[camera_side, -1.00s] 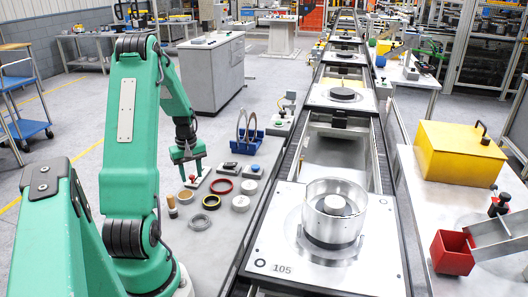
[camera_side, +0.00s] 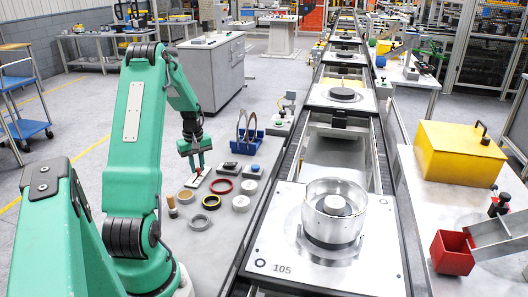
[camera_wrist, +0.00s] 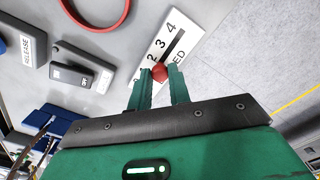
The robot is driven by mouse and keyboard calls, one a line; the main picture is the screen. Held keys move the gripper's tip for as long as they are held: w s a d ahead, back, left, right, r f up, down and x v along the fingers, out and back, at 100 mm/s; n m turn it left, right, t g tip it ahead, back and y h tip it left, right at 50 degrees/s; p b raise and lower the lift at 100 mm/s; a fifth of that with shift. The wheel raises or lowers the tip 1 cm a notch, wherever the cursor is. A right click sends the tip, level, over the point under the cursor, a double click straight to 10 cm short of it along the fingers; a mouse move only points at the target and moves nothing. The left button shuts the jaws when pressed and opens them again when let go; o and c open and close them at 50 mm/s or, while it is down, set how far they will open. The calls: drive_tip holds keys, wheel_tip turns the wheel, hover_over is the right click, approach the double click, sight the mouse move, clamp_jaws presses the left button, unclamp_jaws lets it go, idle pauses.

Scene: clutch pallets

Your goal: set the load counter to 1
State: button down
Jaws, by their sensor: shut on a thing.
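The load counter is a white plate (camera_wrist: 150,50) with a dark slot, a column of numbers with 2, 3 and 4 readable, and letters ending in "ED". A red slider knob (camera_wrist: 159,72) sits at the plate's lower part, just below the 2 in the wrist view; a 1 cannot be made out, so the exact setting is unclear. My gripper (camera_wrist: 159,78) is shut on this knob, one green finger on each side. In the side view the plate (camera_side: 195,182) lies on the grey bench, with my gripper (camera_side: 197,170) pointing down over it; the knob is small there.
A dark switch box marked OFF (camera_wrist: 72,75) and a RELEASE button box (camera_wrist: 33,47) stand left of the plate. A red ring (camera_wrist: 88,14) lies beyond. More rings, a blue rack (camera_side: 247,140) and the pallet line (camera_side: 272,235) are to the right in the side view.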

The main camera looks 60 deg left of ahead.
drive_tip(key=shift+w+a, duration=0.65)
drive_tip(key=shift+a, duration=0.05)
drive_tip(key=c, duration=1.3)
unclamp_jaws()
drive_tip(key=shift+r, duration=0.1)
wheel_tip(320, 180, up, 8)
